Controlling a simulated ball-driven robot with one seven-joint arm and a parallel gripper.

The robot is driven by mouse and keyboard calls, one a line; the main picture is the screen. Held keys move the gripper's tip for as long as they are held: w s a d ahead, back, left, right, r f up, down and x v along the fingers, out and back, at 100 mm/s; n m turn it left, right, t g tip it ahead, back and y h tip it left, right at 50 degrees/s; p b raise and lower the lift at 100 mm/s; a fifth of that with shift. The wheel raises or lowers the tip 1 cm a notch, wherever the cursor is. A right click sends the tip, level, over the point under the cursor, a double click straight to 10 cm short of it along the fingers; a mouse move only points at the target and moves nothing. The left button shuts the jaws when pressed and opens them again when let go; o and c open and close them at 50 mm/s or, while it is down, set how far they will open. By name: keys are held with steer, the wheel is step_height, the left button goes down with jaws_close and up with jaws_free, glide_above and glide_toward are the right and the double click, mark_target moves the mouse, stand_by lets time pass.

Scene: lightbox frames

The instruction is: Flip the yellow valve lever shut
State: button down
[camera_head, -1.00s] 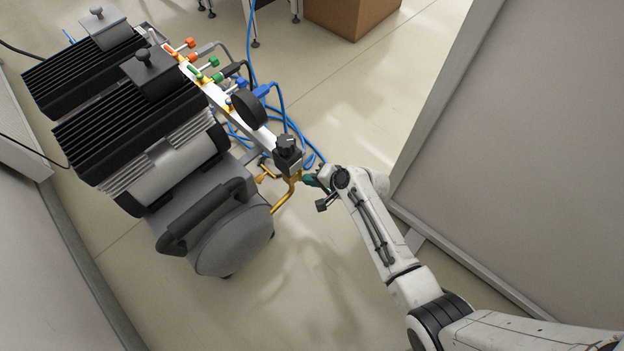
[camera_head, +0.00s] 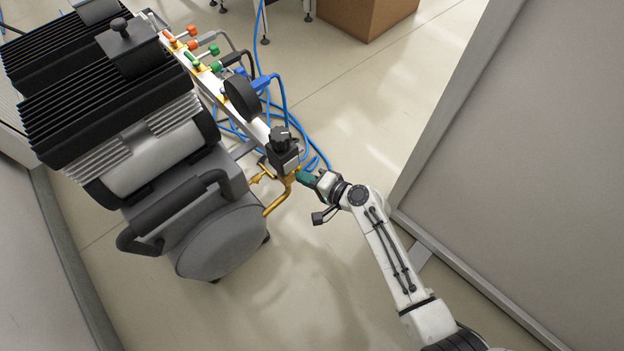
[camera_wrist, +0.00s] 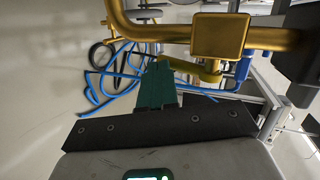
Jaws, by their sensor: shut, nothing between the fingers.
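The yellow valve lever (camera_wrist: 193,67) shows in the wrist view as a short yellow bar below a brass valve block (camera_wrist: 220,36). In the head view, the yellow brass valve fitting (camera_head: 291,180) sits under a black knob at the near end of the manifold; I cannot pick out the lever clearly there. My gripper (camera_wrist: 159,70) has green fingers shut together with nothing between them. It is also in the head view (camera_head: 304,177), just right of the fitting. Its fingertips are right by the lever's left end; I cannot tell whether they touch.
The grey compressor (camera_head: 225,238) with black finned motors stands on the left. Its manifold (camera_head: 212,88) carries red and green valves and a black gauge. Blue hoses (camera_head: 283,112) loop behind. A grey panel (camera_head: 520,170) is on the right, a cardboard box (camera_head: 362,18) at the back. Floor in front is clear.

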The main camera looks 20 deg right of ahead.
steer(key=shift+w+a+b, duration=0.15)
steer(key=shift+w+a, duration=0.15)
steer(key=shift+w, duration=0.5)
steer(key=shift+w+a+b, duration=0.15)
steer(key=shift+w+a, duration=0.1)
steer(key=shift+w, duration=0.55)
stand_by(0.6)
